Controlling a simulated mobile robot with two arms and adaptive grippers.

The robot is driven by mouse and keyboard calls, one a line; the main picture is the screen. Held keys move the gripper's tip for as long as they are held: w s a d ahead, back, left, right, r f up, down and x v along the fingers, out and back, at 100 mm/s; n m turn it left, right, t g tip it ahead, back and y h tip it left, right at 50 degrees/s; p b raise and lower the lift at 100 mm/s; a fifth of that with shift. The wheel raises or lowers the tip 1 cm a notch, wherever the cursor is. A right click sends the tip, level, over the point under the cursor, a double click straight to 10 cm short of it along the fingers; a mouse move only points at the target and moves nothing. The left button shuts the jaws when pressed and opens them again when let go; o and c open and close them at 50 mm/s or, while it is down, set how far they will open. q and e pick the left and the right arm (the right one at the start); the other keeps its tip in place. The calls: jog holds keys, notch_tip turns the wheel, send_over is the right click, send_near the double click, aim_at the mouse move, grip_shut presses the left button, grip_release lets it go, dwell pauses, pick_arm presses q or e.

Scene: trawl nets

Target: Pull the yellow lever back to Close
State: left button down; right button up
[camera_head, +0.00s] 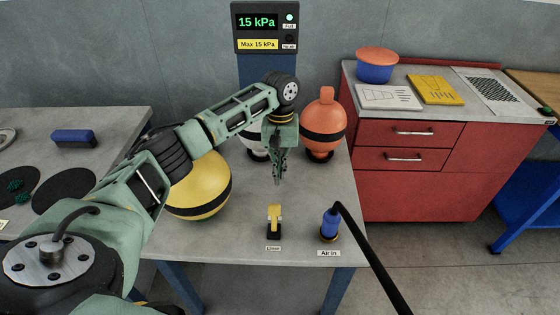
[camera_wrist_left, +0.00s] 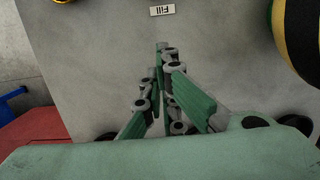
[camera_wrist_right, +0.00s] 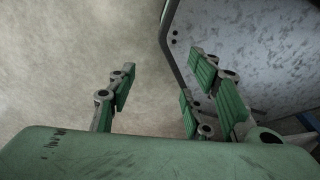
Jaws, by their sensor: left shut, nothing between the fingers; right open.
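The yellow lever (camera_head: 274,213) stands on a small dark base near the front edge of the grey table. A white label that seems to read Close (camera_head: 273,248) lies in front of it. I cannot tell exactly which way the lever leans. My left gripper (camera_head: 279,180) is shut and empty, pointing down just behind the lever and apart from it. In the left wrist view its fingertips (camera_wrist_left: 162,48) are together, and a Fill label (camera_wrist_left: 162,10) lies beyond them; the lever is out of that view. My right gripper (camera_wrist_right: 160,75) is open and empty; it is outside the head view.
The blue Air in fitting (camera_head: 330,223) with its black hose stands right of the lever. A yellow ball (camera_head: 203,188) and an orange float (camera_head: 323,122) are on the table. The display (camera_head: 265,28) shows 15 kPa with a green light lit.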

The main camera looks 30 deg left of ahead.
pick_arm(q)
jog(key=f, duration=0.4)
jog(key=shift+s+d, duration=0.1)
jog(key=shift+s, duration=0.2)
jog(key=shift+s+d+r+p, duration=0.25)
jog(key=shift+s+d+p, duration=0.15)
jog(key=shift+s+p, duration=0.25)
jog(key=shift+s+d+r+p, duration=0.2)
jog(key=shift+s+d+p, duration=0.25)
jog(key=shift+s, duration=0.2)
jog(key=shift+s+d+r, duration=0.1)
jog(key=shift+s+d, duration=0.05)
jog(key=shift+s, duration=0.1)
pick_arm(e)
jog(key=shift+s+d+r, duration=0.15)
jog(key=shift+s+r, duration=0.8)
jog(key=shift+r, duration=0.3)
jog(key=shift+w, duration=0.2)
jog(key=shift+r, duration=0.15)
